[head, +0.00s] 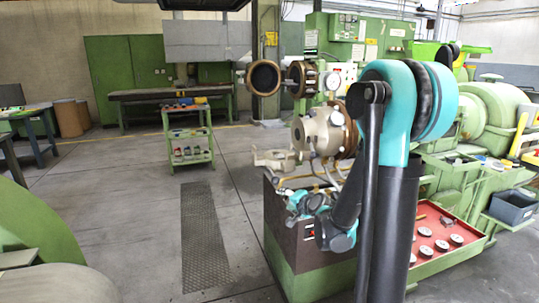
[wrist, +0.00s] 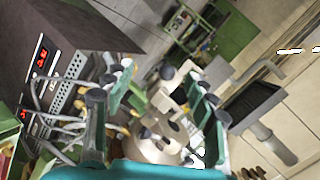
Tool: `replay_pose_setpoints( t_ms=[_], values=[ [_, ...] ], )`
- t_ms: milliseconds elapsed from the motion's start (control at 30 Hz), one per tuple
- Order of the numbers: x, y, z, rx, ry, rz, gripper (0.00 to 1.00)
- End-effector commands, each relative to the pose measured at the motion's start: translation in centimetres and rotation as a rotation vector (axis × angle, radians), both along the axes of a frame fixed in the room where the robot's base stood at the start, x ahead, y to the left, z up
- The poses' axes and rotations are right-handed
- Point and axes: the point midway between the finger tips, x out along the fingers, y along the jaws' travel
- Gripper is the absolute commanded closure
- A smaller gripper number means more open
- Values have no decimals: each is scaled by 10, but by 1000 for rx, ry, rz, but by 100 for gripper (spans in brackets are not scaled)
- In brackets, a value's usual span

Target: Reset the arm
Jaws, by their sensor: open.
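My arm rises at the right of the head view and bends down. My gripper (head: 293,200) is at its lower end, in front of the dark cabinet of the green extruder (head: 485,105). In the wrist view my gripper (wrist: 160,85) has its two green fingers spread apart with dark pads. I see nothing held between them. A pale metal machine part (wrist: 165,135) shows beyond the fingers. In the head view my arm hides part of the extruder, and the fingers are small there.
A dark cabinet (head: 290,235) stands close to the gripper; its red digits (wrist: 40,58) and grey cables show in the wrist view. A red tray (head: 440,237) holds several round parts. A green cart (head: 190,143) stands on open floor (head: 130,190) to the left.

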Motion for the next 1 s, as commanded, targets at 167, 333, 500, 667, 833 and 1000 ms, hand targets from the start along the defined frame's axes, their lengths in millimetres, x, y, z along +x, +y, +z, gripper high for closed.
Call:
replay_pose_setpoints(
  t_ms=[167, 333, 500, 667, 833, 1000],
  values=[
    [-69, -17, -18, -265, 95, 127, 44],
    [-139, -43, -44, -507, 210, 247, 44],
    [-212, -76, -70, -722, 341, 357, 44],
    [-262, -103, -86, -855, 444, 431, 44],
    [-286, -116, -93, -915, 496, 466, 44],
    [-288, -118, -94, -924, 503, 471, 44]
  ],
)
